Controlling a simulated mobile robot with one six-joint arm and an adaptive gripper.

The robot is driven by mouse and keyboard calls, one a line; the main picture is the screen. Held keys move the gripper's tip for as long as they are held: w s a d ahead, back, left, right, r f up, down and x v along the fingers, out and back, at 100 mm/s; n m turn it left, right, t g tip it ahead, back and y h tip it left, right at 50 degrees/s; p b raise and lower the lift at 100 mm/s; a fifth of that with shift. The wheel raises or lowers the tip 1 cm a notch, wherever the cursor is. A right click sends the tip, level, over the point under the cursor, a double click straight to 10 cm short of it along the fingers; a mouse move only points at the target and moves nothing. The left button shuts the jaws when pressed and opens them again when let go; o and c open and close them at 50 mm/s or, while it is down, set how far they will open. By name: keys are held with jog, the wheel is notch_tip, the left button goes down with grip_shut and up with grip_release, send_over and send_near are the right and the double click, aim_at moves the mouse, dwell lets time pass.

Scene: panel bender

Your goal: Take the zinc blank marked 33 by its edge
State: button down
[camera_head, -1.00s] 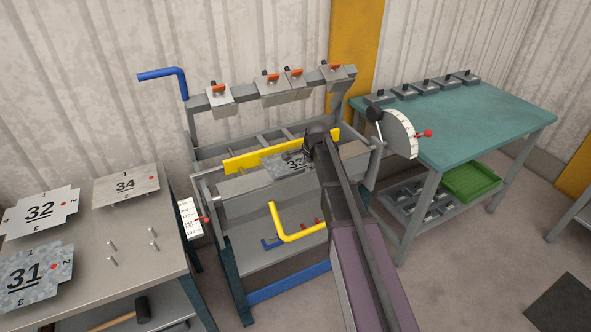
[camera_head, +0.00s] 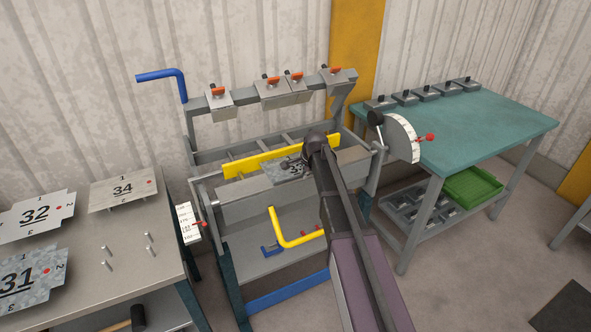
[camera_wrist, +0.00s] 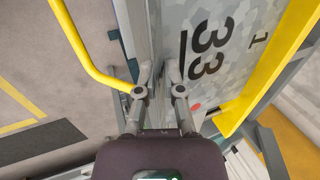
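The zinc blank marked 33 (camera_head: 272,173) lies on the bender's bed in front of the yellow bar in the head view, its right part hidden by my arm. In the wrist view the blank (camera_wrist: 225,85) fills the upper right, with its number on its side and a red dot near its lower end. My gripper (camera_wrist: 159,72) is open, its two fingers apart at the blank's left edge. The right finger overlaps the edge area in the picture. I cannot tell whether the edge is between the fingers or touched. In the head view the fingers are hidden behind my arm.
The yellow bar (camera_wrist: 270,70) runs along the blank's far side. A yellow bent handle (camera_wrist: 85,50) is left of my gripper. Clamping segments (camera_head: 219,98) hang from the raised beam. Blanks 32 (camera_head: 37,215), 31 (camera_head: 30,272) and 34 (camera_head: 124,189) are on the left table.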

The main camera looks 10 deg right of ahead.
jog(key=shift+r, duration=0.15)
jog(key=shift+r+p, duration=1.1)
jog(key=shift+p, duration=0.2)
jog(key=s+r+p, duration=0.1)
jog(key=s, duration=0.6)
jog(key=shift+r, duration=0.25)
dwell(0.5)
jog(key=shift+d+r+p, duration=0.1)
jog(key=shift+p, duration=0.25)
